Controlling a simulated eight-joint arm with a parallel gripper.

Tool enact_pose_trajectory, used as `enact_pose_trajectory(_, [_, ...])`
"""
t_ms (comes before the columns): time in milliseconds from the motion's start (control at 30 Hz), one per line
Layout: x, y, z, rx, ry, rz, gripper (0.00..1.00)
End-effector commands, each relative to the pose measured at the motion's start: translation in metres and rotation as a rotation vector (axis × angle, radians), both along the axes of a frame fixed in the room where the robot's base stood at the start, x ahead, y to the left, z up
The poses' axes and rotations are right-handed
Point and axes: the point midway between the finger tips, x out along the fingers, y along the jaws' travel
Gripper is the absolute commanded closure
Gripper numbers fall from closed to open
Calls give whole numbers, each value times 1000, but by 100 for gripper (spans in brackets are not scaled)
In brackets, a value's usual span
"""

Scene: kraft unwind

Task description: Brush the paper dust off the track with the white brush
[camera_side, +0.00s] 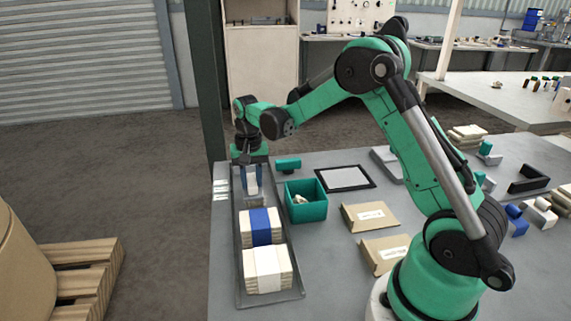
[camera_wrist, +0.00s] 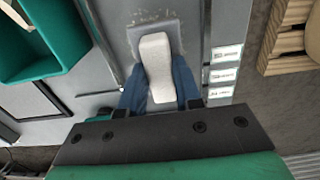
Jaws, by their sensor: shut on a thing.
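My gripper (camera_side: 251,182) is at the far end of the track (camera_side: 240,270), a long grey channel at the table's left edge. Its blue fingers, seen in the wrist view (camera_wrist: 158,88), are shut on the white brush (camera_wrist: 156,55). The brush's pale handle lies between the fingers; a grey head (camera_wrist: 138,40) shows beyond it, over the track. Whether the head touches the track is unclear. Pale specks of paper dust (camera_wrist: 146,15) show just past the head in the wrist view. In the side view the brush is mostly hidden by the fingers.
Two banded stacks, one with a blue band (camera_side: 262,226) and one with a white band (camera_side: 268,270), lie in the near track. A teal bin (camera_side: 307,212) stands close to its right. Kraft boxes (camera_side: 368,217) and a black-framed pad (camera_side: 345,178) lie farther right.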

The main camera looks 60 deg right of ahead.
Motion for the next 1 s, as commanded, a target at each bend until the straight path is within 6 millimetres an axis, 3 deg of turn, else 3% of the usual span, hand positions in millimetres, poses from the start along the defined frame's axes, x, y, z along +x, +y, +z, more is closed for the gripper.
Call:
enact_pose_trajectory(467, [-31,31,0,0,0,2,100])
enact_pose_trajectory(1000, [4,-4,0,0,0,-1,100])
